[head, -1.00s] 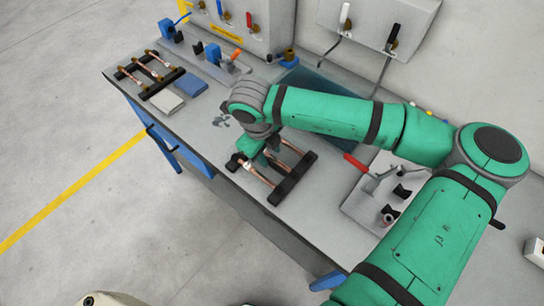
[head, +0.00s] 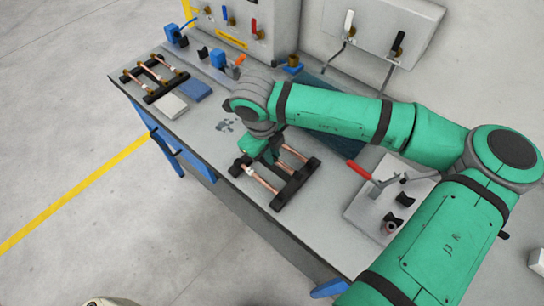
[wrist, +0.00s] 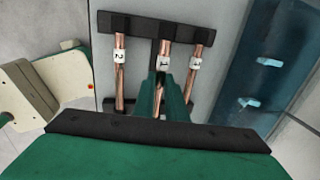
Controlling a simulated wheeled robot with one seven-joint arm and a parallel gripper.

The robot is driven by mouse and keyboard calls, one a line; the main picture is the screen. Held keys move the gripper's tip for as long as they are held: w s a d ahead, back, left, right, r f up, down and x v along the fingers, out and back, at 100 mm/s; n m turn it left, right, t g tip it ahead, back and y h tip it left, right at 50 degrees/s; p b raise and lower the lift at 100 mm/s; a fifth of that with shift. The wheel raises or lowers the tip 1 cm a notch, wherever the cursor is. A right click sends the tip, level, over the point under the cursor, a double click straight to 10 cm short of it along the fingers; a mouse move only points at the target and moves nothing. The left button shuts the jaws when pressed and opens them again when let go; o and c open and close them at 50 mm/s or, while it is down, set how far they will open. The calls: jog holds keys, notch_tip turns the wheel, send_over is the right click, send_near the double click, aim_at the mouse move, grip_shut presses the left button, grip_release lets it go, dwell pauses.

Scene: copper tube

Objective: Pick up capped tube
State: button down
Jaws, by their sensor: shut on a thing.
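Three copper tubes lie across a black rack (head: 282,202) on the bench. My gripper (wrist: 161,88) is shut on the middle copper tube (wrist: 165,47), which has a white tag, between the two outer ones. The left tube (wrist: 120,85) and the right tube (wrist: 194,70) also carry white tags and lie apart from my fingers. In the head view my gripper (head: 273,152) points down over the rack and hides most of the middle tube. I cannot tell whether the held tube still touches the rack, nor see a cap on it.
Another rack with copper tubes (head: 156,72) stands at the bench's far left, beside grey and blue blocks (head: 196,92). A fixture plate with a red-handled clamp (head: 360,170) is at right. A dark blue mat (head: 322,88) lies behind my arm. Valve panels stand at the back.

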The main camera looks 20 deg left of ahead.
jog(key=s+r, duration=1)
jog(key=s, duration=0.4)
jog(key=shift+d+r, duration=0.2)
jog(key=shift+r, duration=0.2)
jog(key=shift+w, duration=0.15)
